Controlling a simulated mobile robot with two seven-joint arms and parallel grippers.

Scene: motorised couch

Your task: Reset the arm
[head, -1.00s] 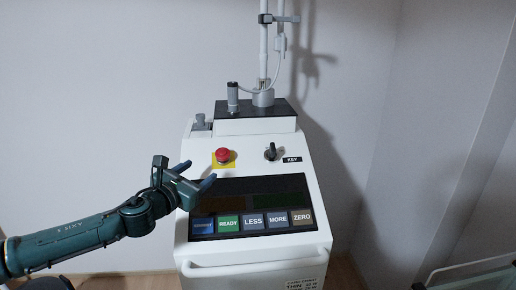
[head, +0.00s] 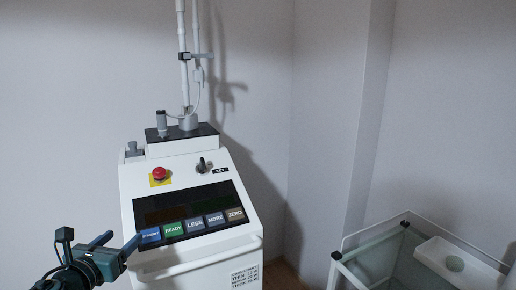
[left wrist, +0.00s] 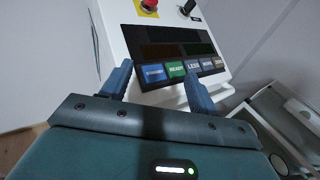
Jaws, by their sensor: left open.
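My left gripper (head: 100,248) is at the lower left of the head view, in front of the left side of the white machine. In the left wrist view its two blue fingers (left wrist: 158,88) stand wide apart with nothing between them. The white machine (head: 190,260) carries a dark panel with a row of buttons: STANDBY (head: 150,236), READY (head: 174,229), LESS (head: 195,223), MORE (head: 215,218) and ZERO (head: 235,214). The buttons also show beyond the fingers in the left wrist view. My right gripper is not in view.
A red emergency button (head: 159,174) on a yellow plate and a black key switch (head: 202,165) sit above the panel. A pole (head: 184,70) rises behind. A glass-sided cart (head: 365,262) with a white tray top (head: 470,268) stands at right.

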